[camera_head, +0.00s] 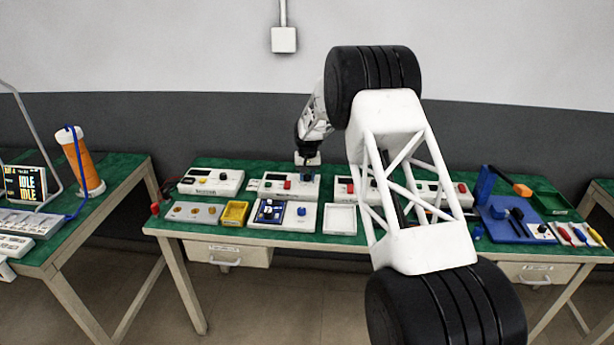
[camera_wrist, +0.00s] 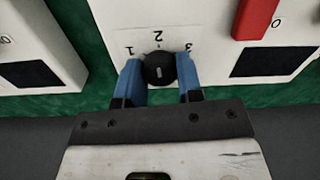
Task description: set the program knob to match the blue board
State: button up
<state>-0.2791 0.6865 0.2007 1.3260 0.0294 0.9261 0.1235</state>
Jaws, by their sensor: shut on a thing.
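The program knob (camera_wrist: 160,63) is round and black, with a short pale mark on its top. The mark runs roughly in line with the 2. My gripper (camera_wrist: 159,76) has its blue fingers on either side of the knob and is shut on it. In the head view my gripper (camera_head: 308,174) is at the white pump unit (camera_head: 270,193), and the knob is hidden there.
A red switch (camera_wrist: 255,14) stands up right of the knob, near dark recessed windows. More white units stand along the green table (camera_head: 190,222). A yellow tray (camera_head: 234,213) and an empty white tray (camera_head: 340,219) are in front. A blue tool tray (camera_head: 510,225) is at right.

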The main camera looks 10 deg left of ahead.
aim_at(308, 175)
jog(key=shift+r+m, duration=0.1)
jog(key=shift+m, duration=0.4)
jog(key=o, duration=0.9)
jog(key=shift+r, duration=3.85)
jog(key=shift+d, duration=0.1)
